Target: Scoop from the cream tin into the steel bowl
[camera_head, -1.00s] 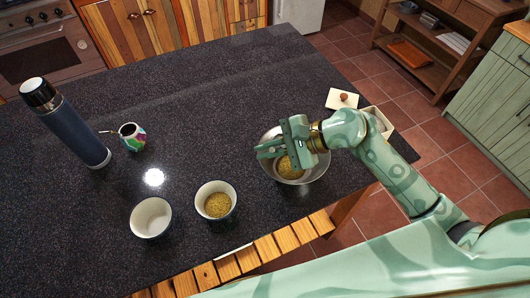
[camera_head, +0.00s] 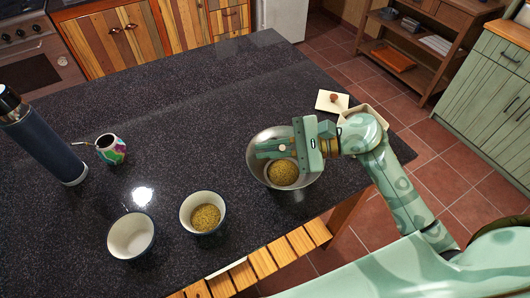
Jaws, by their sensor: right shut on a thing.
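The steel bowl (camera_head: 256,171) stands near the right edge of the counter with a mound of yellow-green grains (camera_head: 283,173) in it. My right gripper (camera_head: 272,149) is above the bowl, its fingers pointing left. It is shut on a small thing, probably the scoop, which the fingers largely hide. The cream tin (camera_head: 371,108) is behind my right wrist, to the right of the bowl, and mostly hidden by it; its inside cannot be seen. My left gripper is not in view.
A bowl of grains (camera_head: 188,222) and an empty white bowl (camera_head: 115,241) stand at the front. A colourful mate cup (camera_head: 112,149) and a dark blue flask (camera_head: 45,145) stand at the left. The counter's (camera_head: 210,110) middle and back are clear.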

